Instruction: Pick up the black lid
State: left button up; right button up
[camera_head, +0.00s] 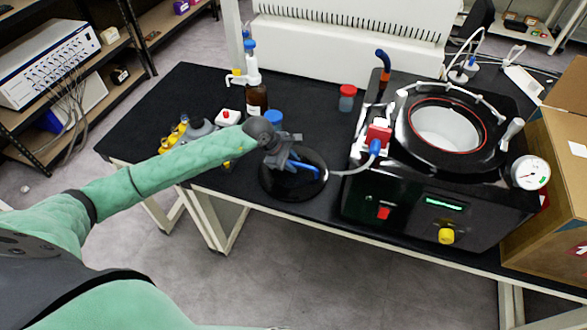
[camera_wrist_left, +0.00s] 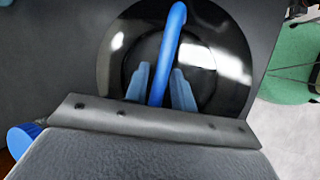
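The black lid (camera_head: 275,187) is a glossy round disc with a blue arched handle (camera_head: 304,168), lying flat on the black tabletop left of the freeze dryer. The lid (camera_wrist_left: 120,45) and its handle (camera_wrist_left: 172,35) also show in the left wrist view. My left gripper (camera_head: 297,167) is over the lid at the handle. In the left wrist view, the two grey-blue fingers of my left gripper (camera_wrist_left: 160,78) stand apart on either side of the handle, with narrow gaps visible. My right gripper is not in view.
The black freeze dryer (camera_head: 405,205) with its open round chamber stands right of the lid. Behind the lid are a brown bottle (camera_head: 256,97), a blue cap (camera_head: 274,117) and a red-capped jar (camera_head: 347,98). A cardboard box (camera_head: 545,215) stands at the right.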

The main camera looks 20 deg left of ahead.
pick_arm(q)
jog(key=shift+d+f, duration=0.1)
jog(key=shift+f, duration=0.3)
jog(key=shift+c, duration=0.5)
grip_shut()
jog(key=shift+w+r, duration=0.1)
